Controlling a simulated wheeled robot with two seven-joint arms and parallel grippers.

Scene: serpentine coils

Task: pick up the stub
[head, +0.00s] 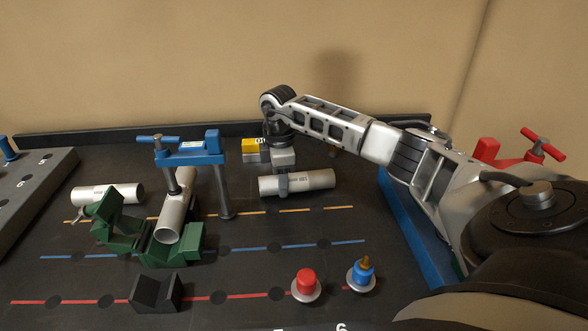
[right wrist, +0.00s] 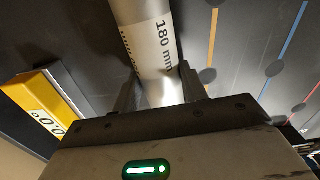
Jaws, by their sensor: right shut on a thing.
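My right gripper (head: 283,186) is shut on a grey tube (head: 312,182) at the back middle of the table, gripping it from above left of its middle. In the right wrist view the tube (right wrist: 150,40) lies between the two fingers (right wrist: 160,90), and its print reads "180 mm". I cannot tell whether it touches the table. A second grey tube (head: 108,194) lies at the left with print on it. A third tube (head: 171,222) rests in a green cradle under a blue clamp. I cannot tell which tube is called the stub. My left gripper is not in view.
A yellow gauge (head: 250,146) is behind my gripper. A black V-block (head: 155,292), a red-topped knob (head: 306,283) and a blue one (head: 362,272) stand in front.

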